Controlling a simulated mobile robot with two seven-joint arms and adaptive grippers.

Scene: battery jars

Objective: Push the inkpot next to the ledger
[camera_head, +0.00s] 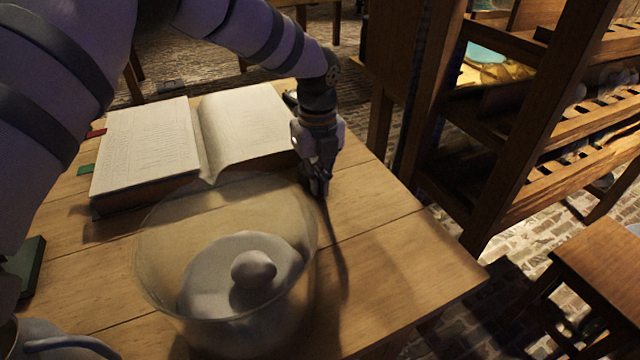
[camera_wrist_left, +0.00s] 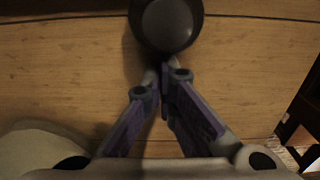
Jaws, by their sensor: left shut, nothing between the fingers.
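The inkpot (camera_wrist_left: 166,24) is a dark round pot with a grey top, at the top of the left wrist view. My left gripper (camera_wrist_left: 163,70) is shut and empty, its fingertips right at the pot's near side; I cannot tell whether they touch. In the head view my left gripper (camera_head: 318,188) points down at the table just right of the open ledger (camera_head: 150,145). The inkpot is not clear there; the gripper and wrist seem to hide it. The ledger lies with pale pages open. My right gripper is not in view.
A large clear glass jar (camera_head: 160,265) with a white round piece inside stands in front of the ledger. A pale cup or jug (camera_head: 50,335) is at the lower left. The table (camera_head: 400,270) is clear right of the jar, up to its right edge. Wooden shelving (camera_head: 540,120) stands beyond.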

